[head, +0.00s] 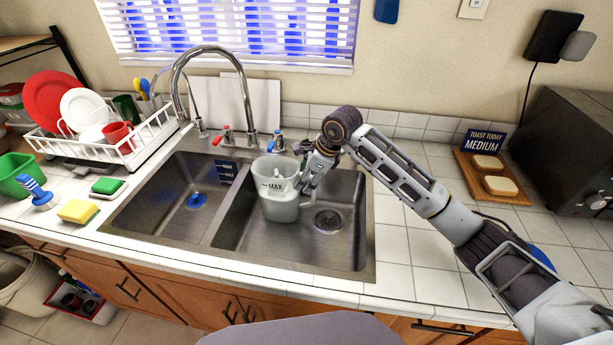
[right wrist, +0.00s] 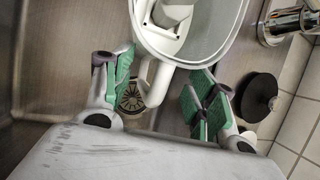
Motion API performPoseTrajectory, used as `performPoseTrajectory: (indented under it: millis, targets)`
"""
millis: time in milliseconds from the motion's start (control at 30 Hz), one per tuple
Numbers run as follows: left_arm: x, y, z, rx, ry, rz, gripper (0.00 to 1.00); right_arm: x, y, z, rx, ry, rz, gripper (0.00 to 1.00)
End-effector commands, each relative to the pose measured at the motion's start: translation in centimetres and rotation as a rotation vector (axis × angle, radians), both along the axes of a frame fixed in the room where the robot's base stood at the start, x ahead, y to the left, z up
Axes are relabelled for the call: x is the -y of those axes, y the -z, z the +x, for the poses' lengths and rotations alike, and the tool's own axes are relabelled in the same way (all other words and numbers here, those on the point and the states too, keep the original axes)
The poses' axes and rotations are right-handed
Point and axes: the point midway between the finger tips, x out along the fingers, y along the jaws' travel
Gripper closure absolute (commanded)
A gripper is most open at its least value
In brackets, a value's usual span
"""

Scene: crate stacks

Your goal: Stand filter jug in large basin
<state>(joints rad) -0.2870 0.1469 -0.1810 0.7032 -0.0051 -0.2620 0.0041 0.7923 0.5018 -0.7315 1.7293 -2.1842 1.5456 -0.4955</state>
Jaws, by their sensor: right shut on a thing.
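The filter jug (head: 281,196) is a pale translucent jug with a MAX mark, roughly upright inside the large basin (head: 290,244), the right-hand one of the sink. I cannot tell whether its base touches the basin floor. My right gripper (head: 312,172) reaches in from the right and is shut on the jug's handle side. In the right wrist view the jug (right wrist: 200,35) is at the top, with its handle (right wrist: 154,82) between the green-padded fingers (right wrist: 160,90). My left gripper is not in view.
The smaller basin (head: 165,218) is to the left, beyond a divider. The tall faucet (head: 250,105) arches behind the jug, with red (head: 222,136) and blue (head: 275,140) taps. A drain (head: 327,221) lies right of the jug. A dish rack (head: 110,140) stands on the left counter.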

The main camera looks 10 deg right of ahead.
Motion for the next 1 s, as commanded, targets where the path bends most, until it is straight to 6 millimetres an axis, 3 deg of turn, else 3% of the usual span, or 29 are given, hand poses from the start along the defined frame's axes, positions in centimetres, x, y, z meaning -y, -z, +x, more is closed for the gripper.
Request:
performPoseTrajectory:
  millis: [400,433,633,1000]
  targets:
    - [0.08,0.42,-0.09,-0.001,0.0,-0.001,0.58,-0.04,0.37,0.05,0.003,0.0,0.002,1.0]
    - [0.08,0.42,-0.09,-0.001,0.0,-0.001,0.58,-0.04,0.37,0.05,0.003,0.0,0.002,0.42]
    - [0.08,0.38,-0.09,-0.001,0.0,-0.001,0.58,-0.03,0.38,0.03,0.001,0.0,0.002,0.18]
    - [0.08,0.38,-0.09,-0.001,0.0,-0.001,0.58,0.05,0.51,-0.04,-0.001,0.0,-0.002,0.18]
